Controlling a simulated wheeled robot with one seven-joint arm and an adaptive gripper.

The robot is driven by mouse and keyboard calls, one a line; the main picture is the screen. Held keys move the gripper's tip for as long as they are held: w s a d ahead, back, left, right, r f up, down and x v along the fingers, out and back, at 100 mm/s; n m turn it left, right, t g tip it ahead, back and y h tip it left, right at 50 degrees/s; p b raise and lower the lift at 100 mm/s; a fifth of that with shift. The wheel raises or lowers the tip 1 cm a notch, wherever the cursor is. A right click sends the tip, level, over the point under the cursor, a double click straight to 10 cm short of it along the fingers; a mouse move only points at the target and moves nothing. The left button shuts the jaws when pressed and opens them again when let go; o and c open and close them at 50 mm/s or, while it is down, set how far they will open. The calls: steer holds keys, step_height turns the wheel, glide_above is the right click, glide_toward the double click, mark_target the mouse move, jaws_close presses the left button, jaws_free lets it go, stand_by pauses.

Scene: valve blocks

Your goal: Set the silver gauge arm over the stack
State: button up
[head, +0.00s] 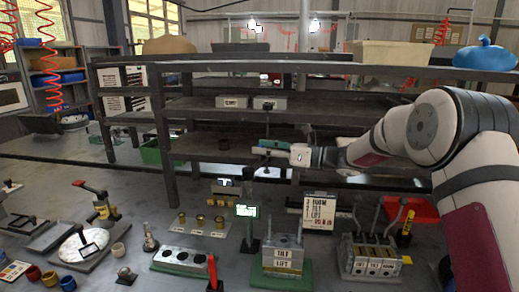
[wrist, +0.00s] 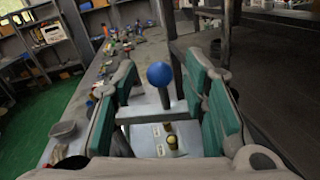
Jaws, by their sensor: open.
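My gripper (head: 265,148) is open, above the bench in front of the shelving in the head view. In the wrist view my gripper (wrist: 168,80) shows its green pads spread apart. A blue ball knob (wrist: 160,74) on a dark stem appears between them, and I see no contact. Below it are a pale labelled block (wrist: 148,138) and a small yellow knob (wrist: 172,143). In the head view a silver block labelled TILT and LIFT (head: 283,254) sits on a green base. A round silver plate (head: 82,243) lies at the left. I cannot tell which part is the gauge arm.
A lever block (head: 371,258) and a white sign (head: 319,212) stand at the right. Dark shelving (head: 330,106) runs behind the crowded bench.

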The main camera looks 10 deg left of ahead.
steer(key=shift+x, duration=0.8)
steer(key=shift+c, duration=0.2)
jaws_close()
